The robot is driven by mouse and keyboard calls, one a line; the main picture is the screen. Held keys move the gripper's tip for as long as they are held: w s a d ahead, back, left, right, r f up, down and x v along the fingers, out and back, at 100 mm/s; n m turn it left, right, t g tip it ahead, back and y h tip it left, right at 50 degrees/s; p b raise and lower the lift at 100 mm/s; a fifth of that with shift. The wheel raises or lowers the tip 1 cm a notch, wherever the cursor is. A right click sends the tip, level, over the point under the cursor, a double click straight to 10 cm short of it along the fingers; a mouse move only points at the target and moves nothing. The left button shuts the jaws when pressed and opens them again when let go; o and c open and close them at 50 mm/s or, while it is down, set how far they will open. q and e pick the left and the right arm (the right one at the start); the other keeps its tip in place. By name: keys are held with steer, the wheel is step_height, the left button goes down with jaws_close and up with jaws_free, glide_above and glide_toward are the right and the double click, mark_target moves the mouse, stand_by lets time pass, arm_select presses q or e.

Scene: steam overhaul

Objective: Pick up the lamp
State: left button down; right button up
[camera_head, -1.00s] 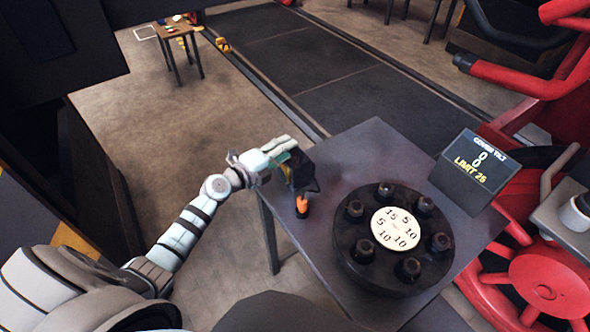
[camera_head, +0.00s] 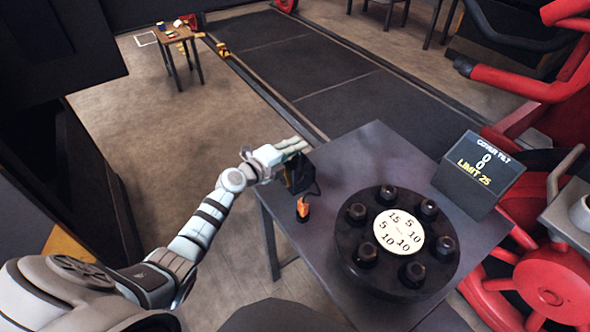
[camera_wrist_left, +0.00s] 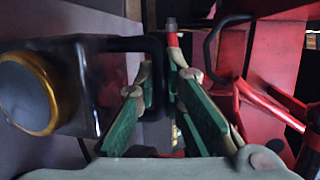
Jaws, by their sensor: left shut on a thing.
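The lamp (camera_head: 298,176) is a dark boxy body at the left edge of the table in the head view. In the left wrist view the lamp (camera_wrist_left: 80,85) shows at the left, with a yellow-ringed round lens and a black handle running to the fingers. My left gripper (camera_head: 297,148) is at the top of the lamp, shut on its handle. In the wrist view the green-padded fingers of this gripper (camera_wrist_left: 166,85) are on either side of the handle. Whether the lamp touches the table cannot be told. My right gripper is not in view.
Red machinery (camera_head: 540,270) stands at the right. Floor (camera_head: 130,110) is clear at the left.

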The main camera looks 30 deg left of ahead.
arm_select(q)
steer(key=shift+r, duration=0.1)
step_height(320, 180, up, 20)
steer(key=p, duration=0.7)
steer(key=shift+w, duration=0.1)
